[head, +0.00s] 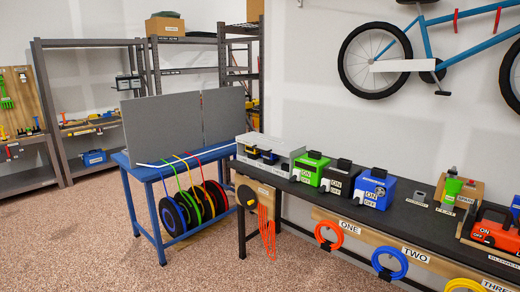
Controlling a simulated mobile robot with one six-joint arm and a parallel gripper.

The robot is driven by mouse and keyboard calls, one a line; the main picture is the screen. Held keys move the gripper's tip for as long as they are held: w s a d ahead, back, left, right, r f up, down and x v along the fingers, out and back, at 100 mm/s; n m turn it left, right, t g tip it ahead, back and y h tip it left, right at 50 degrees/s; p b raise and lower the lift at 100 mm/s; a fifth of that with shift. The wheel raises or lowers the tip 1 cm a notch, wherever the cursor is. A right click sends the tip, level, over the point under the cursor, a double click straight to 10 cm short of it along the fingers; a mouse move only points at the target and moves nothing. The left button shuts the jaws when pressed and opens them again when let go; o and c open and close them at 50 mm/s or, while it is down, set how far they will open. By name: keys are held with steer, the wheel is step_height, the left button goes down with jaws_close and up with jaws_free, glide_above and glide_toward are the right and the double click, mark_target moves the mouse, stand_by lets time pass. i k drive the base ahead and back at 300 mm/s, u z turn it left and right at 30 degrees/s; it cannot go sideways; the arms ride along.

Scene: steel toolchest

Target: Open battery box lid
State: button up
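No box in the head view carries a readable battery label, so I cannot tell for certain which is the battery box. A green box (309,168), a black box (340,178) and a blue box (374,188) stand in a row on the dark workbench. They have dark parts on top and ON/OFF labels on the front. A light grey unit (285,146) with dark, yellow and blue parts sits left of them. Another blue box (94,157) rests on a low shelf at the far left; its top appears closed. My gripper is not in view.
A blue table (150,174) with grey panels (163,126) and cable reels (187,208) stands left of the workbench (415,215). Red-orange equipment (495,233) sits at the bench's right end. A bicycle (430,62) hangs above. The speckled floor (90,235) is clear in front.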

mark_target(265, 144)
steer(key=z, duration=0.25)
steer(key=i, duration=1.6)
steer(key=u, duration=0.45)
